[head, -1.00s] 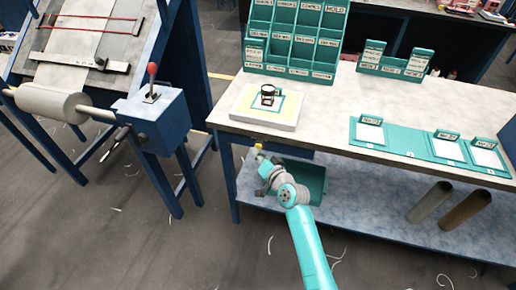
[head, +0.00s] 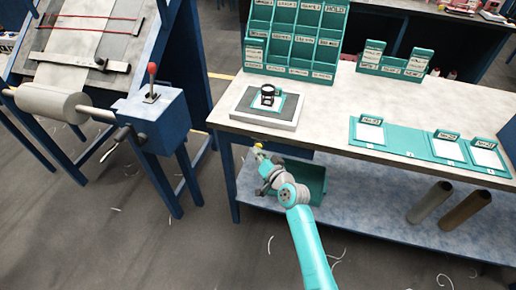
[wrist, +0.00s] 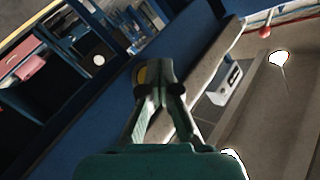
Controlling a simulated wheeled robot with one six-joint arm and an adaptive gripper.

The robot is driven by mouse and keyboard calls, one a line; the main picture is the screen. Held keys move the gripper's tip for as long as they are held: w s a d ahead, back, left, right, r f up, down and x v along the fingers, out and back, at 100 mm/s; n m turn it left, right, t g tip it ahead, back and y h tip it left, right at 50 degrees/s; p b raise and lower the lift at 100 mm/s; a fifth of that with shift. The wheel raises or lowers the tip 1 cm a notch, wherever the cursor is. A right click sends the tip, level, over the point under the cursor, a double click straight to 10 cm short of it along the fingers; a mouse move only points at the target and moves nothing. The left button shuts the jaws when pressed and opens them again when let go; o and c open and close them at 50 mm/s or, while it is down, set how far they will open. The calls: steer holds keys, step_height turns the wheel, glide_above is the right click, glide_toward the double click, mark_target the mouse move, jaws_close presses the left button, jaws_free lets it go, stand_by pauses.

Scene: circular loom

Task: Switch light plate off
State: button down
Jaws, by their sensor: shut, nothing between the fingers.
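The light plate (head: 247,119) lies on the worktable near its left front corner. Its top is grey and unlit inside a white border, and a small black loupe (head: 267,95) stands on it. My gripper (head: 261,156) is at the table's front edge, below the plate. The wrist view shows its fingers (wrist: 154,75) shut with nothing between them. A round yellow piece (wrist: 140,76) shows right at the fingertips, partly hidden by them, against the blue table front. It also shows in the head view (head: 257,147). I cannot tell whether the fingers touch it.
A green bin (head: 308,178) sits on the lower shelf behind my arm. Green card racks (head: 295,40) and a green folder (head: 405,142) stand or lie on the table. Two tubes (head: 465,210) are at the shelf's right. A blue loom frame with a red-knobbed lever (head: 152,80) stands left.

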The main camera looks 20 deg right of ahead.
steer(key=shift+w+d+r, duration=0.1)
steer(key=shift+w+d, duration=0.15)
steer(key=shift+w, duration=0.05)
stand_by(0.4)
steer(key=shift+s+a, duration=0.15)
steer(key=shift+s, duration=0.1)
steer(key=s+a, duration=0.3)
steer(key=s, duration=0.2)
steer(key=shift+a, duration=0.35)
stand_by(0.5)
